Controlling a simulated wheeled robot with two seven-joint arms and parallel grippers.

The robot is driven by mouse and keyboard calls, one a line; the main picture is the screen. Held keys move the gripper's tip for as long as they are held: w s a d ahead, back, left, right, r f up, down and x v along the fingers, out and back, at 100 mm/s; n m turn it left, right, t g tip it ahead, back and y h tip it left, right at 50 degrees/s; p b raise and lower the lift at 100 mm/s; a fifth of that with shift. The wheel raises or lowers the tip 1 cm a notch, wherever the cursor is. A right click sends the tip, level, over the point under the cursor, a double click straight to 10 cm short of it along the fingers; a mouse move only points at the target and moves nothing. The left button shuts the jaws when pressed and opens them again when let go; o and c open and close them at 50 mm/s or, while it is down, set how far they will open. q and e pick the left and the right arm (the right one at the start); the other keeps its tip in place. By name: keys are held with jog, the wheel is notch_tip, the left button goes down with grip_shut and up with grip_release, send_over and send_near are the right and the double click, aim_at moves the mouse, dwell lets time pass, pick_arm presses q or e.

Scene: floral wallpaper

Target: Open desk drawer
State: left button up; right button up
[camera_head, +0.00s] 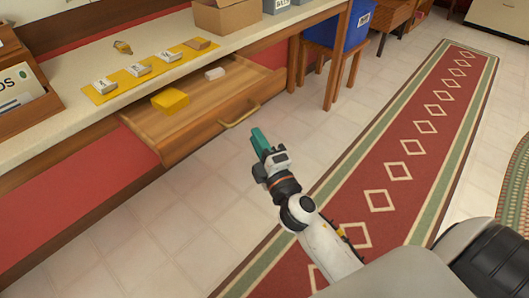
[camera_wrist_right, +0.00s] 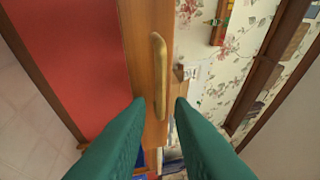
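The wooden desk drawer (camera_head: 205,127) stands pulled out from under the desk top, with its inside showing. Its pale curved handle (camera_head: 241,114) is on the front panel. My right gripper (camera_head: 258,138), with green fingers, is just in front of the handle, apart from it in the head view. In the right wrist view, the handle (camera_wrist_right: 159,75) lines up with the gap between the spread fingertips of my right gripper (camera_wrist_right: 160,101), which hold nothing. My left gripper is in neither view.
The drawer holds a yellow block (camera_head: 170,101) and a small white object (camera_head: 215,74). Labelled blocks lie on a yellow mat (camera_head: 105,94) on the desk (camera_head: 70,75). Tiled floor and a red rug (camera_head: 405,150) lie clear.

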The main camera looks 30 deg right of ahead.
jog(key=s, duration=0.3)
jog(key=shift+s+a+f, duration=0.1)
jog(key=shift+s+f, duration=0.25)
